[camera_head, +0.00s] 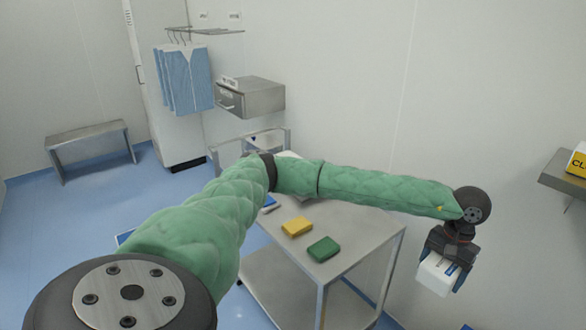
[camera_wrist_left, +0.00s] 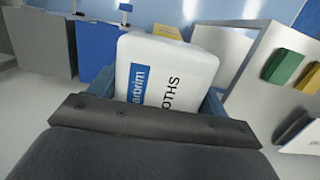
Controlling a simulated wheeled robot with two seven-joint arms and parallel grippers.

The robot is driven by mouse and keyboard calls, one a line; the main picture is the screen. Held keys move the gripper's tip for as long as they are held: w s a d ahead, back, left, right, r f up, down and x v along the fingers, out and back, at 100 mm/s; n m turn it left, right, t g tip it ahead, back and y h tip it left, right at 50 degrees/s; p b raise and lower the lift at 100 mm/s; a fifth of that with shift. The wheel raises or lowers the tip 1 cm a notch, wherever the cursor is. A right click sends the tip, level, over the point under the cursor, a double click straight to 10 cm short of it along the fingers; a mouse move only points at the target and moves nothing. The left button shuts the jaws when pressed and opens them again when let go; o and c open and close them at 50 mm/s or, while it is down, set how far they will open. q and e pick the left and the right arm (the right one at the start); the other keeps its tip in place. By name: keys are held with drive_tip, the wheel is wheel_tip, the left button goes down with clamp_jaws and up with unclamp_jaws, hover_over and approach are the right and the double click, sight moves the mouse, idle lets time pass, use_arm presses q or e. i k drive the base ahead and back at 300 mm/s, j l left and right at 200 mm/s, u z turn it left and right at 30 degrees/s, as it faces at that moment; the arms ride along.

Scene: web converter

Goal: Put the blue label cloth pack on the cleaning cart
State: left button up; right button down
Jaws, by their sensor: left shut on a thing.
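The blue label cloth pack (camera_head: 434,277) is white with a blue label and hangs in my left gripper (camera_head: 445,262), to the right of the cart in the head view. In the left wrist view the pack (camera_wrist_left: 165,70) fills the middle, its blue label and part of the word "CLOTHS" facing the camera. The cleaning cart (camera_head: 360,236) is a grey metal trolley with a top and a lower shelf. My arm crosses in front of its far part. My right gripper is not in view.
A yellow pack (camera_head: 297,227) and a green pack (camera_head: 323,249) lie on the cart top, with bare surface to their right. A blue item (camera_head: 269,202) is partly hidden by my arm. A wall shelf (camera_head: 562,176) at right holds a yellow box (camera_head: 578,160). A bench (camera_head: 90,138) stands far left.

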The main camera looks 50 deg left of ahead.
sight(369, 231)
drive_tip(key=i+l+u, duration=0.1)
drive_tip(key=i+u, duration=0.2)
drive_tip(key=i, duration=0.15)
drive_tip(key=i+l+u, duration=0.3)
drive_tip(key=i, duration=0.15)
drive_tip(key=j, duration=0.1)
